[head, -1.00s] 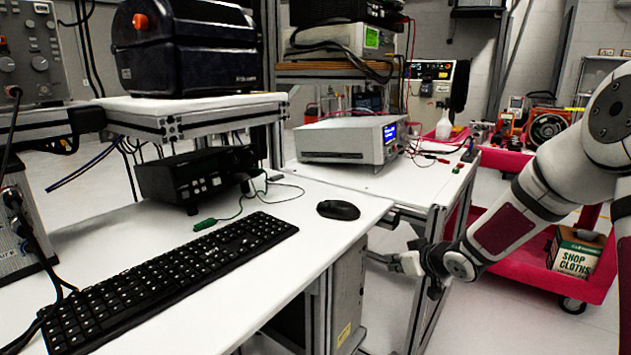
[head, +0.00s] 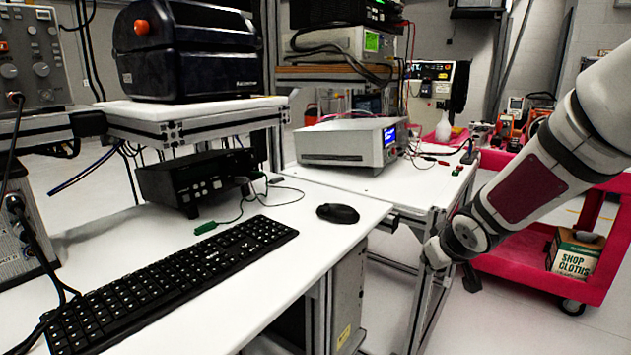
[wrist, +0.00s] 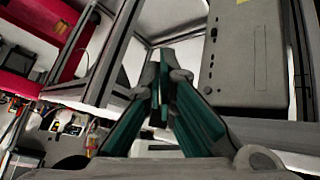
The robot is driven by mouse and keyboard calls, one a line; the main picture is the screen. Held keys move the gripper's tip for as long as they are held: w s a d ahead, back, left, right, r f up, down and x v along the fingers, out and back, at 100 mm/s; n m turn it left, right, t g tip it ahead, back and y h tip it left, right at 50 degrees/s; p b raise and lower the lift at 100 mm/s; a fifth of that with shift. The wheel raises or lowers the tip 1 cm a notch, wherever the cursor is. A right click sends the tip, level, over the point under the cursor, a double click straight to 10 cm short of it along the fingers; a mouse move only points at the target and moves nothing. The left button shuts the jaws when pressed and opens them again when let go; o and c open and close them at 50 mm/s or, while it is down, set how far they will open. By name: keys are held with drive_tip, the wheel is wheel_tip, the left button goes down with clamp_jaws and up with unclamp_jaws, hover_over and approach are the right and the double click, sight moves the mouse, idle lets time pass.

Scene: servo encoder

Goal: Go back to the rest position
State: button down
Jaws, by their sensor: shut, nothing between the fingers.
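My gripper (wrist: 163,78) shows in the wrist view with its teal-padded fingers brought together and nothing between them. In the head view my arm comes in from the right edge, and its wrist end hangs beside the right edge of the white workbench (head: 372,210), in front of the red cart. The fingertips are hard to make out there. In the wrist view the fingers lie in front of the bench's metal frame, with a grey metal box to their right.
A black keyboard (head: 165,290) and a mouse (head: 338,213) lie on the bench. A grey instrument (head: 350,142) stands farther back. The red cart (head: 520,268) with a shop cloths box (head: 576,252) is close behind my arm. Bench legs stand near my gripper.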

drive_tip(key=s+d+r+m+g+h, duration=0.1)
drive_tip(key=s+r, duration=0.2)
drive_tip(key=s, duration=0.2)
drive_tip(key=s+r+m+g+h, duration=0.1)
drive_tip(key=s+r, duration=0.2)
drive_tip(key=s, duration=0.3)
drive_tip(key=s+a+r+m+g+y, duration=0.1)
drive_tip(key=s+a+g, duration=0.25)
drive_tip(key=s, duration=1.25)
drive_tip(key=s+a+r+m+g+y, duration=0.15)
drive_tip(key=s+a, duration=0.25)
drive_tip(key=s, duration=1.2)
wheel_tip(320, 180, up, 25)
drive_tip(key=t+p, duration=0.3)
drive_tip(key=p, duration=2)
drive_tip(key=shift+w+d+r+n+p, duration=0.15)
drive_tip(key=shift+d+r+n+p, duration=0.05)
drive_tip(key=shift+d+n+p, duration=0.2)
drive_tip(key=shift+a, duration=0.1)
